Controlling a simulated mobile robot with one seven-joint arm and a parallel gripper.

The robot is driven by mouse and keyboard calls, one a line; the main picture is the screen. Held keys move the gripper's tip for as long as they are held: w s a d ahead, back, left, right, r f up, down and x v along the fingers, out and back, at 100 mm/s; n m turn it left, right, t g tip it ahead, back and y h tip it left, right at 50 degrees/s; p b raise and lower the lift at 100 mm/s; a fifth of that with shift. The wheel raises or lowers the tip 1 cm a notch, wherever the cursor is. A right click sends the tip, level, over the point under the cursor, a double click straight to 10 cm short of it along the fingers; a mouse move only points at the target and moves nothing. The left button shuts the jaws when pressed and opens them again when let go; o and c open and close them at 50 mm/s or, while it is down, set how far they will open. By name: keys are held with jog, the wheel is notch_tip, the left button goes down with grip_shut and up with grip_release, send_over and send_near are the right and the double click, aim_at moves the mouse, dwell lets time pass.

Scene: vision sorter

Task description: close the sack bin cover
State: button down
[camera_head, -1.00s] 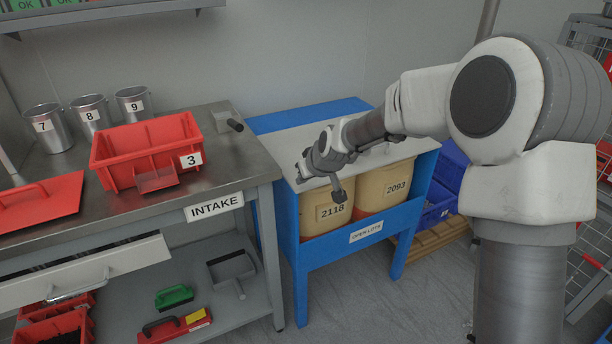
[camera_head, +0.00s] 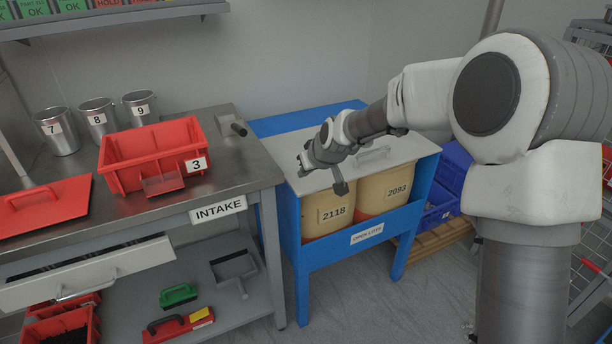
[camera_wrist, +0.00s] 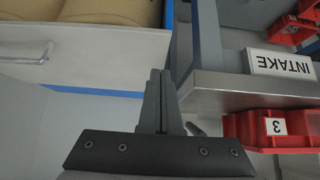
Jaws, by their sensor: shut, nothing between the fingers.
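The sack bin (camera_head: 294,235) is a blue frame holding two tan sacks, 2118 (camera_head: 335,214) and 2093 (camera_head: 397,190), seen through its open front. Its light grey cover (camera_head: 285,150) lies over the top and looks flat; part is hidden behind my arm. The cover's bar handle (camera_head: 372,154) is near the front edge, right of my gripper. The handle also shows in the wrist view (camera_wrist: 40,56) at upper left. My gripper (camera_head: 340,187) is over the cover's front left part; contact cannot be told. In the wrist view my gripper (camera_wrist: 155,72) has its fingers together and empty.
The steel intake bench (camera_head: 235,165) stands close left of the bin, with red bin 3 (camera_head: 125,152) and several metal cups on it. Blue crates (camera_head: 440,205) sit on a wooden pallet to the right. Floor in front is clear.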

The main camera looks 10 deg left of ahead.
jog(key=s+d+f, duration=0.3)
jog(key=s+d, duration=0.2)
jog(key=s, duration=0.3)
jog(key=s+d+r+m+h+p, duration=0.3)
jog(key=s+d+r+h, duration=0.1)
jog(key=s+d+r, duration=1)
jog(key=s+d+r+m+g+b, duration=0.1)
jog(key=s+d+m, duration=0.1)
jog(key=s, duration=0.5)
jog(key=s+d+r+m+b, duration=0.1)
jog(key=s+d+m+b, duration=0.1)
jog(key=s, duration=0.4)
notch_tip(320, 180, up, 21)
jog(key=p, duration=2.2)
jog(key=shift+s+d+h, duration=0.15)
jog(key=shift+s+h, duration=0.05)
jog(key=shift+h, duration=0.1)
